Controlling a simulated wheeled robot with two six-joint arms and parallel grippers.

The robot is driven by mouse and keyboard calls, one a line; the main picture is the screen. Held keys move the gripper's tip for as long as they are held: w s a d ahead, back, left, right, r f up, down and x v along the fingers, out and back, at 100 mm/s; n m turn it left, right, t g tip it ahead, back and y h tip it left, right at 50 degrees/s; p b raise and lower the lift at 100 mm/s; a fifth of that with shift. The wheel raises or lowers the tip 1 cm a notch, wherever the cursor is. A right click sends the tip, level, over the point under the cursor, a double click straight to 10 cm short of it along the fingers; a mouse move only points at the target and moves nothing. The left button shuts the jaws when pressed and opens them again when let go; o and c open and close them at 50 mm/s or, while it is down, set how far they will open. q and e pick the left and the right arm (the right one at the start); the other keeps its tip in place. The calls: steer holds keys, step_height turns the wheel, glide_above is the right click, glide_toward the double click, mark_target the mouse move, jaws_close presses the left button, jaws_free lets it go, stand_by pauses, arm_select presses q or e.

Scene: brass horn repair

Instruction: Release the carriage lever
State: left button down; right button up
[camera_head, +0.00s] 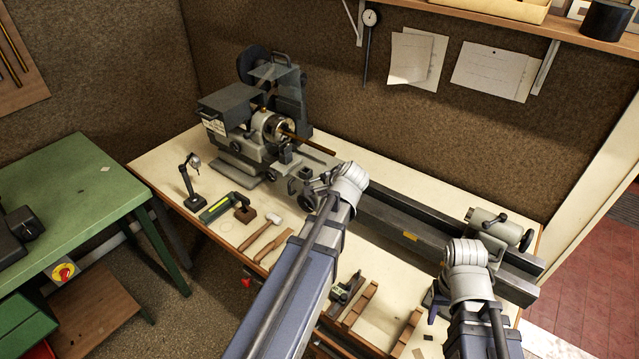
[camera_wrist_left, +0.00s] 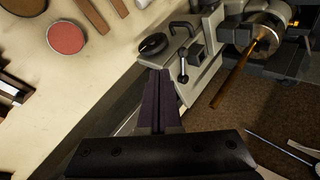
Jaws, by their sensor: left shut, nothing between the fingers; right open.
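The lathe carriage (camera_wrist_left: 205,45) shows in the left wrist view, with a short upright lever (camera_wrist_left: 183,66) ending in a dark knob and a black handwheel (camera_wrist_left: 153,45) beside it. I cannot tell for certain whether this is the carriage lever. My left gripper (camera_wrist_left: 160,76) is shut and empty, its tips just left of the lever and seemingly apart from it. In the head view my left gripper (camera_head: 314,188) is at the carriage, and my own arm hides part of it. My right gripper (camera_head: 438,296) is open near the bed's right part, mostly hidden by its wrist.
A brass rod (camera_head: 309,143) sticks out of the chuck (camera_head: 277,127) toward the carriage. The tailstock (camera_head: 492,228) stands at the bed's right end.

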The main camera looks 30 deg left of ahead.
arm_select(q)
steer(key=p+v, duration=0.2)
steer(key=v, duration=0.3)
steer(key=shift+s+a+p, duration=0.15)
steer(key=shift+s+p, duration=0.1)
steer(key=shift+p, duration=0.15)
arm_select(e)
step_height(320, 180, up, 4)
steer(key=shift+f, duration=0.1)
